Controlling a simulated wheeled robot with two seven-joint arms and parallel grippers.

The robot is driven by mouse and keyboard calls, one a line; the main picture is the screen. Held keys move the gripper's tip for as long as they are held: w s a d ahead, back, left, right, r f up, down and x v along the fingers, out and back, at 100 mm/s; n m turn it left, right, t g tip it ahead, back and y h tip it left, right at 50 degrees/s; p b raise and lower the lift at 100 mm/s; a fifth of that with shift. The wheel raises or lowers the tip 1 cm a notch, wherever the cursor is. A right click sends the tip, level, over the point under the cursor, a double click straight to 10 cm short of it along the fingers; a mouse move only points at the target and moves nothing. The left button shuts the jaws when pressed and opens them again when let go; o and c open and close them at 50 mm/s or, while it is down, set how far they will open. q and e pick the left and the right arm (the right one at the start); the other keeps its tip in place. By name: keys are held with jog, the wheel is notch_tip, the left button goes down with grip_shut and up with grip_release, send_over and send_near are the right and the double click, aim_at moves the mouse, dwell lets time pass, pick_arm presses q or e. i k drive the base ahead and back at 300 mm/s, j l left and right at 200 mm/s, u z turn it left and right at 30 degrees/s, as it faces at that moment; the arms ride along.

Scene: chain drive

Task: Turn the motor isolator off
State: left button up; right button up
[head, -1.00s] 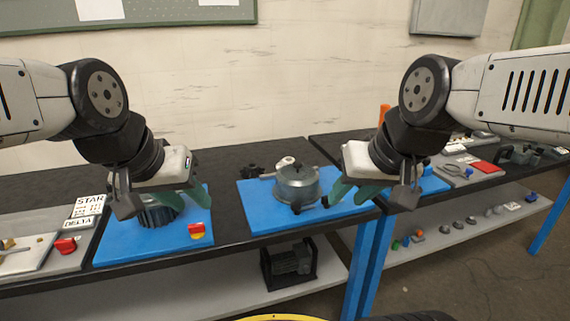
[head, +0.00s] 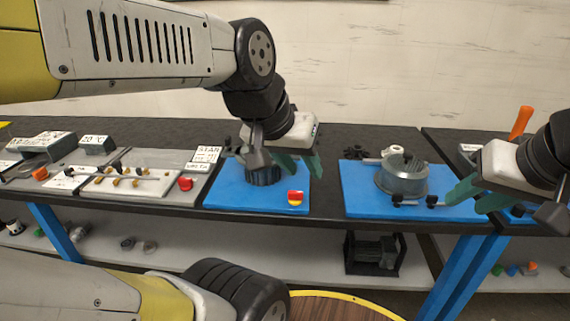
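A red-and-yellow switch (head: 295,197), which looks like the motor isolator, sits at the front right of the left blue board (head: 232,198). A dark finned motor (head: 263,176) stands on the same board, partly hidden by my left gripper. My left gripper (head: 303,168) has its green fingers apart with nothing seen between them. In the picture it is above the switch, not touching it. My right gripper (head: 478,197) is open and empty at the right edge of the second blue board (head: 358,205), beside a grey round housing (head: 403,177).
A grey panel (head: 150,160) with a red knob (head: 185,184) and brass-coloured parts lies left of the switch board. An orange upright piece (head: 521,122) stands at the right. A dark gap of bench (head: 327,190) between the blue boards is clear.

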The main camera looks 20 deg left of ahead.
aim_at(294, 197)
jog(key=i+j+u, duration=0.1)
jog(key=j+u, duration=0.35)
jog(key=j, duration=0.85)
